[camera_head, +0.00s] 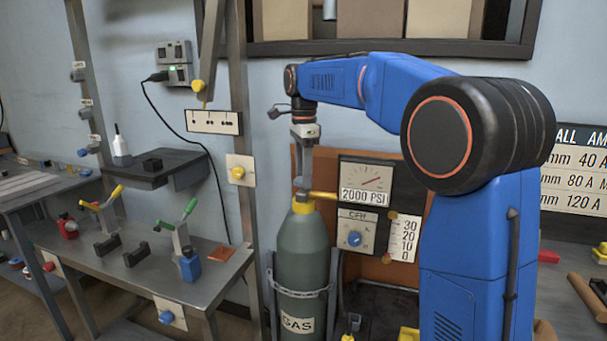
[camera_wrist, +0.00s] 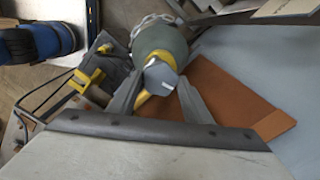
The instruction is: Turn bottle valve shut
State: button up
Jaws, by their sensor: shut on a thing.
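The gas bottle (camera_head: 302,252) is a grey-green cylinder labelled GAS, standing upright in a metal holder with a chain around it. It also shows from above in the wrist view (camera_wrist: 157,38). Its yellow valve (camera_head: 302,205) is on top, with a yellow piece reaching right towards the gauge panel; in the wrist view the valve (camera_wrist: 150,92) is yellow with a light grey top. My gripper (camera_head: 301,184) points down at the bottle top. In the wrist view its two fingers (camera_wrist: 155,88) stand on either side of the valve, closed on it. The contact faces are partly hidden.
A metal post (camera_head: 240,130) rises close on the left. A workbench (camera_head: 150,265) with clamps is further left.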

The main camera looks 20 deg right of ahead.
jog(key=shift+m, duration=1.1)
jog(key=o, duration=1)
jog(key=shift+o, duration=0.2)
notch_tip(320, 180, up, 17)
jog(key=shift+r, duration=0.2)
jog(key=shift+s, duration=0.1)
